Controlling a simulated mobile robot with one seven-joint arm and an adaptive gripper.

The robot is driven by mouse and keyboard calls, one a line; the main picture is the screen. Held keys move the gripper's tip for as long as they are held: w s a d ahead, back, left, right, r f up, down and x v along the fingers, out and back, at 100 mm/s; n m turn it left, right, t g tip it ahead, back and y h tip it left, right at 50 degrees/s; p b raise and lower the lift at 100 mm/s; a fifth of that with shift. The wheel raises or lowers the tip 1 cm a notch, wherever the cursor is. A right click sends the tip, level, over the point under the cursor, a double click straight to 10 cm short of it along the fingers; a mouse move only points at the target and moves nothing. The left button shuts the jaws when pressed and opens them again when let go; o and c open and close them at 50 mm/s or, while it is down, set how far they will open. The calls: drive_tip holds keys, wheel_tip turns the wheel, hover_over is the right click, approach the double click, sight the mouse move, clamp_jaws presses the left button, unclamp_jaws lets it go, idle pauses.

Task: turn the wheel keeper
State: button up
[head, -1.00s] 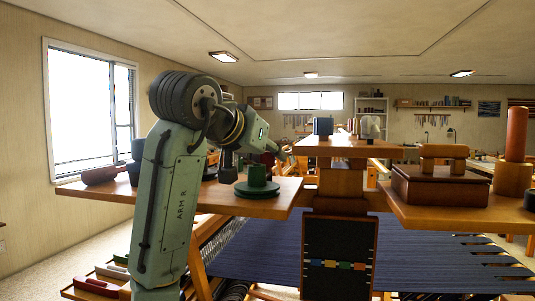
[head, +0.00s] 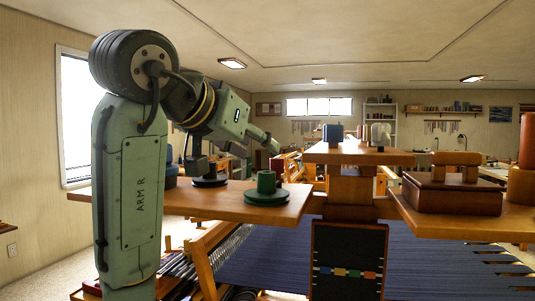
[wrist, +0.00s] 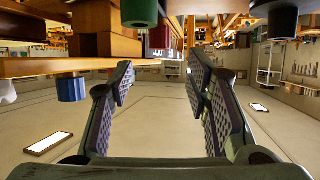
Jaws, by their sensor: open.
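I cannot make out for sure which part is the wheel keeper in either view. My gripper (wrist: 160,82) is open and empty in the wrist view, with its two ridged fingers well apart. That view is upside down, with the ceiling at the bottom. In the head view my arm reaches right and away over the left wooden shelf (head: 225,207), and its end is small and partly hidden. A green stepped spool (head: 266,187) stands on that shelf, below and nearer than the arm's end. A green cylinder (wrist: 139,12) shows at the top of the wrist view.
A centre shelf (head: 357,153) carries small items, including a blue one (head: 332,132). A brown box (head: 451,193) with a wooden handle stands on the right shelf. Blue warp cloth (head: 270,262) stretches below. A dark panel with coloured squares (head: 348,260) hangs at the centre.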

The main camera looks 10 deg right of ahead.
drive_tip(key=v, duration=0.2)
drive_tip(key=shift+s+a, duration=0.15)
drive_tip(key=shift+s, duration=0.05)
